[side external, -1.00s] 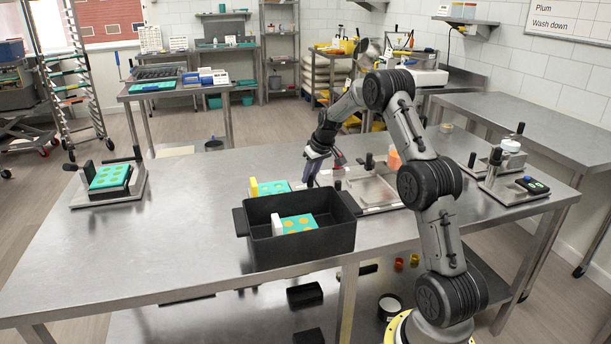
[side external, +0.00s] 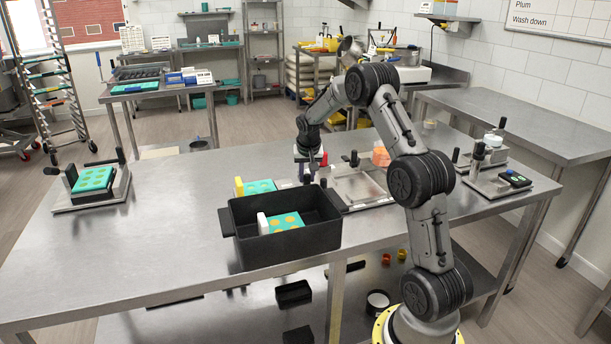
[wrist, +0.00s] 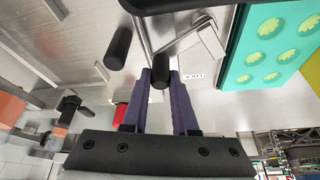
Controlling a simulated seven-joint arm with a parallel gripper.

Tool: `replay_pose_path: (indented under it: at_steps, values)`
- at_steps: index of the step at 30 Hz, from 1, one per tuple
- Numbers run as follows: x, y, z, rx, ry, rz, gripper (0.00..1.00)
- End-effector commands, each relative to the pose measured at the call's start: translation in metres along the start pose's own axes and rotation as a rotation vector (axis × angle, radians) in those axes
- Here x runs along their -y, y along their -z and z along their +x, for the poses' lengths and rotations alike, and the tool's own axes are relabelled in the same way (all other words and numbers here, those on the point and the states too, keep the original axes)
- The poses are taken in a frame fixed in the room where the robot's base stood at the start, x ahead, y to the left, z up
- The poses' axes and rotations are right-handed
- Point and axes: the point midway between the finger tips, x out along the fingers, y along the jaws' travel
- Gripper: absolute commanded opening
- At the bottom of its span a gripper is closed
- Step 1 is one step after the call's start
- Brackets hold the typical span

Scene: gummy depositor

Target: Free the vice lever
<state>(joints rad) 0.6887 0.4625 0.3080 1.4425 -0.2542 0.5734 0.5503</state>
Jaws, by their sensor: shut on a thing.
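My gripper (side external: 307,178) points down at the vice behind the black bin. In the wrist view its two purple fingers (wrist: 160,88) are shut on the black end of the vice lever (wrist: 159,72), close to the metal plate. A bent metal rod and bracket (wrist: 185,38) lie just beyond the fingertips. Another black cylindrical handle (wrist: 118,48) stands to their left. A teal mould with yellow-green shapes (wrist: 275,45) is at the right; it also shows with a yellow block at its left end in the side view (side external: 260,187). The vice is mostly hidden in the side view.
The black bin (side external: 285,243) stands in front of my gripper with another teal mould (side external: 286,223) inside. A metal plate fixture (side external: 358,187) is close on the right. Another vice with a mould (side external: 92,182) is far left; the table between is clear.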

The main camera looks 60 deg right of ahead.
Motion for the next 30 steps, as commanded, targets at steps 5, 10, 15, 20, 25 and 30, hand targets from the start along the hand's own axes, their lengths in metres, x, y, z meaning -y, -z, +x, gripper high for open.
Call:
replay_pose_path:
  at_steps: [5, 10, 15, 20, 25, 30]
  values:
    - [-0.0007, -0.0013, -0.0006, 0.003, -0.005, 0.013, 0.00]
    - [-0.0009, -0.0015, -0.0006, 0.003, -0.006, 0.014, 0.00]
    - [-0.0011, -0.0015, -0.0006, 0.004, -0.006, 0.013, 0.36]
    - [-0.0009, -0.0011, -0.0004, 0.003, -0.005, 0.013, 0.57]
    - [-0.0007, -0.0009, -0.0002, 0.002, -0.004, 0.012, 0.57]
    - [-0.0003, -0.0002, -0.0048, 0.000, -0.003, 0.012, 0.57]
